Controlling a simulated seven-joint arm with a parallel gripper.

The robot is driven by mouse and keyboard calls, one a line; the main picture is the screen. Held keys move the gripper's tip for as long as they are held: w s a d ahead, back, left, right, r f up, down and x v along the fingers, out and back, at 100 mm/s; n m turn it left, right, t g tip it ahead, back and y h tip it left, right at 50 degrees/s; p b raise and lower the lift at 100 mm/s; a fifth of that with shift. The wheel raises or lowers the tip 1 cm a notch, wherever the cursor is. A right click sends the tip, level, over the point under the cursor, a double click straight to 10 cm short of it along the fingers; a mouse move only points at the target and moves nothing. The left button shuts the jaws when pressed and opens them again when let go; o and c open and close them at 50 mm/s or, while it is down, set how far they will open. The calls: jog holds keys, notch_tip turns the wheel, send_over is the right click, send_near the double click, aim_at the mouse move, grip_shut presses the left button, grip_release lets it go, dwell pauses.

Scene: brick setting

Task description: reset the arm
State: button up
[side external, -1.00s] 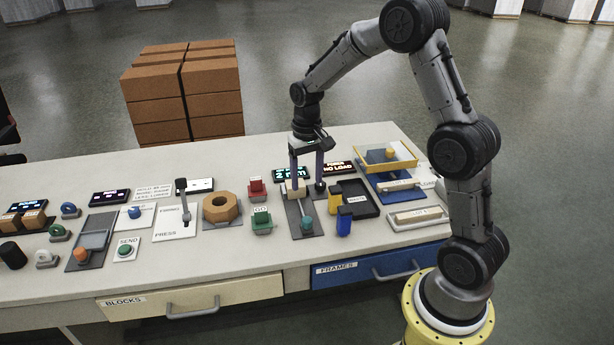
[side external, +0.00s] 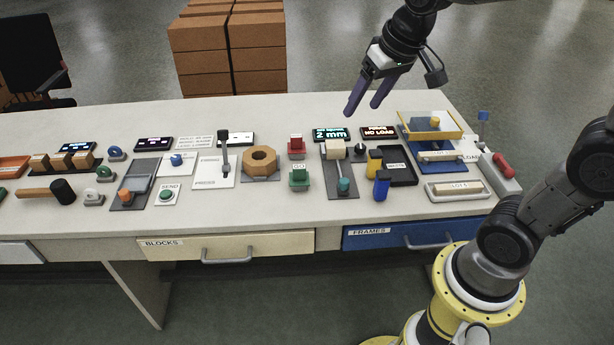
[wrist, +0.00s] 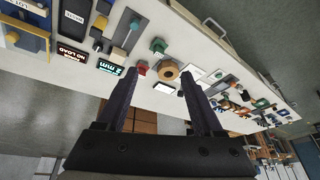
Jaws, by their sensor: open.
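My gripper (side external: 367,104) is open and empty. In the side view it hangs above the back edge of the table, at the right of the middle, with its two purple fingers pointing down and to the left. In the wrist view the two fingers of my gripper (wrist: 158,84) stand apart with nothing between their tips. Below it on the table (side external: 285,110) is a small block fixture (side external: 342,172) with a pale block and a teal knob. A display (side external: 331,134) beside it reads 2 mm.
A wooden ring (side external: 260,163), red (side external: 296,146) and green (side external: 299,179) buttons, a black tray (side external: 401,170) and a yellow-framed stand (side external: 429,125) crowd the tabletop. Two drawers, cream (side external: 228,247) and blue (side external: 420,235), are shut. Stacked brown boxes (side external: 200,55) stand behind the table.

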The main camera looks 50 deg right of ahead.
jog(key=s+a+f+n, duration=0.1)
jog(key=s, duration=0.6)
jog(key=s+a+f+n+t, duration=0.1)
jog(key=s+a+n, duration=0.1)
jog(key=s, duration=0.6)
jog(key=shift+a+f, duration=0.15)
jog(key=shift+a, duration=0.1)
